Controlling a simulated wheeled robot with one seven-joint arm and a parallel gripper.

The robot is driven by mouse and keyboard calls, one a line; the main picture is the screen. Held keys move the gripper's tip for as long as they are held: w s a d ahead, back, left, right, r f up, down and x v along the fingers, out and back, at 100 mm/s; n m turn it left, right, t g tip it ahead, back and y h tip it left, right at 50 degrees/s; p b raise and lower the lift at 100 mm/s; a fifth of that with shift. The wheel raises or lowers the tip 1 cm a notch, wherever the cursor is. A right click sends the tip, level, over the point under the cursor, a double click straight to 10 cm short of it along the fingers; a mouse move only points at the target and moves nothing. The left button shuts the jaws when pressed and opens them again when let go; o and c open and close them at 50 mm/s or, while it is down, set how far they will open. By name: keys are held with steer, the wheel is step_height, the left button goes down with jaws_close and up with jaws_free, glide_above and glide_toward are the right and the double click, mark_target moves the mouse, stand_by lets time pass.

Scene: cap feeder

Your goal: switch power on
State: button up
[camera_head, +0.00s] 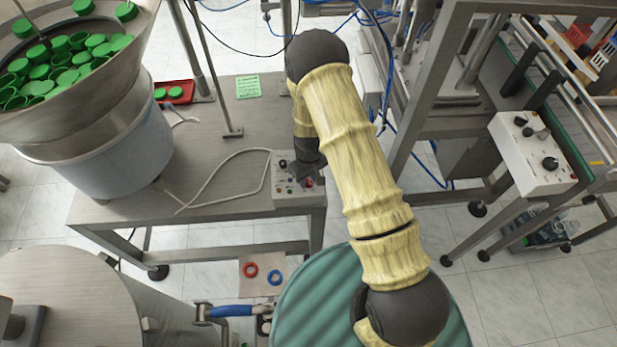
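A small light-grey control box (298,200) with knobs and buttons sits at the front right corner of the grey table. My gripper (306,180) points down at the box, over its upper face. The dark wrist covers part of the panel, and a small red-orange part (309,183) shows beside the gripper. I cannot tell whether the fingers touch a switch, nor whether they are open or shut. A white cable (222,165) runs from the box toward the feeder.
A steel bowl feeder (105,120) with green caps stands at left. A red tray (174,92) and a green note (248,86) lie on the table (215,209). Another control box (532,152) is on the machine at right. A blue-handled valve (232,311) is at the front.

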jaws_close()
